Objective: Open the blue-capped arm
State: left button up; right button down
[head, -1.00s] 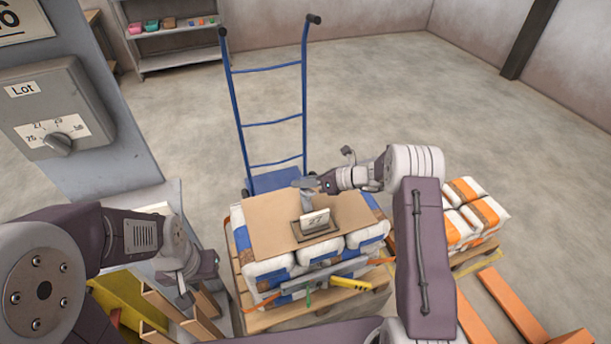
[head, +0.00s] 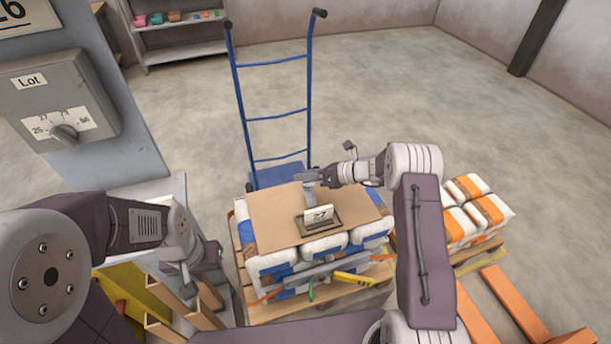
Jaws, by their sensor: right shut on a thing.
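I cannot make out a blue-capped arm in the head view. A grey bar (head: 302,273) lies across the front of the stack of bags, with a yellow handle (head: 355,280) and a small green piece (head: 311,292). My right gripper (head: 314,178) is over the cardboard sheet (head: 272,217) on top of the stack, shut on a small grey piece (head: 310,191). Just in front of that piece stands a tilted plate (head: 319,214) reading 27. My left gripper (head: 186,276) hangs low at the left, beside wooden slats; its fingers are too unclear to judge.
A blue hand truck (head: 276,119) stands behind the stack. A grey Lot dial box (head: 62,100) is at the left. White-and-orange bags (head: 478,215) and an orange pallet jack (head: 515,306) are at the right. Open floor lies behind.

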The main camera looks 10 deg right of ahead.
jog(key=c, duration=1.3)
grip_release()
jog(key=shift+f, duration=0.35)
jog(key=shift+c, duration=0.2)
jog(key=shift+o, duration=0.7)
jog(key=shift+w+f, duration=0.15)
jog(key=shift+f, duration=0.05)
jog(key=shift+r, duration=0.15)
jog(key=shift+d+r, duration=0.2)
jog(key=shift+d, duration=0.05)
jog(key=v, duration=0.8)
jog(key=shift+d+p, duration=0.25)
jog(key=shift+p, duration=0.15)
jog(key=shift+c, duration=0.4)
